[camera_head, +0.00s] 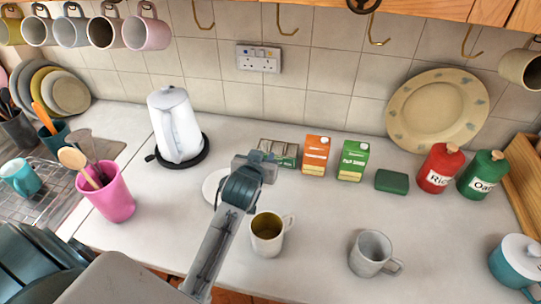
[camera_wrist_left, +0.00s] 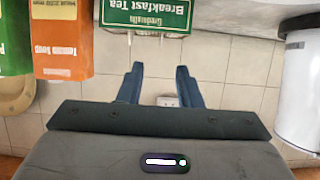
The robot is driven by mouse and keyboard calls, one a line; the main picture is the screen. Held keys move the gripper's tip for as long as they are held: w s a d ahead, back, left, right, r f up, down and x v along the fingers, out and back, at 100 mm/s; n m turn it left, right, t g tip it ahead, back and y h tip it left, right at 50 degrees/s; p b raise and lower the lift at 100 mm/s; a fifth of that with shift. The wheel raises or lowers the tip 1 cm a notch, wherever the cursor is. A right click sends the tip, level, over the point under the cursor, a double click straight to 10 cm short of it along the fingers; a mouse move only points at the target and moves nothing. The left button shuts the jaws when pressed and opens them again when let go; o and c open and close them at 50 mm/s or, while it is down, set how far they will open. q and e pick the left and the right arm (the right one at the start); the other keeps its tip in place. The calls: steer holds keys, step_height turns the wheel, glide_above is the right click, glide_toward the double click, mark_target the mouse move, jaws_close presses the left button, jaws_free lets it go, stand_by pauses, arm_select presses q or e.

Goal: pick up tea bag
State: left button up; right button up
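A green Breakfast Tea box (camera_head: 288,160) stands on the counter near the wall, partly hidden behind my left gripper. In the left wrist view, the tea box (camera_wrist_left: 147,14) shows upside down at the top edge. I cannot make out a single tea bag for certain; the box's open top shows small packed shapes. My left gripper (camera_head: 262,157) is over the left side of the box in the head view. In the wrist view, the two blue fingers of the left gripper (camera_wrist_left: 158,72) are apart with nothing held between them. My right gripper is not in view.
An orange carton (camera_head: 316,155) and a green carton (camera_head: 353,160) stand right of the tea box. A white kettle (camera_head: 176,125) stands left. A mug (camera_head: 267,235) and a grey mug (camera_head: 371,254) are in front. The counter between the grey mug and green block (camera_head: 392,181) is clear.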

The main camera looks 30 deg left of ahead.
mark_target(269, 144)
arm_select(q)
steer(key=p+x, duration=0.1)
steer(key=x, duration=0.3)
steer(key=shift+w+a, duration=0.1)
steer(key=shift+w, duration=0.15)
steer(key=shift+w+a+f+p, duration=0.2)
steer(key=shift+w+p, duration=0.1)
steer(key=shift+w, duration=0.25)
steer(key=shift+w+p, duration=0.3)
steer(key=p+x, duration=0.1)
steer(key=x, duration=0.2)
steer(key=shift+w+a+r+p, duration=0.15)
steer(key=shift+w+p, duration=0.05)
steer(key=shift+p, duration=0.15)
steer(key=shift+w+a, duration=0.1)
steer(key=shift+w, duration=0.2)
steer(key=shift+w+f, duration=0.2)
steer(key=shift+f, duration=0.2)
steer(key=shift+s+r, duration=0.1)
steer(key=shift+c, duration=0.9)
jaws_close()
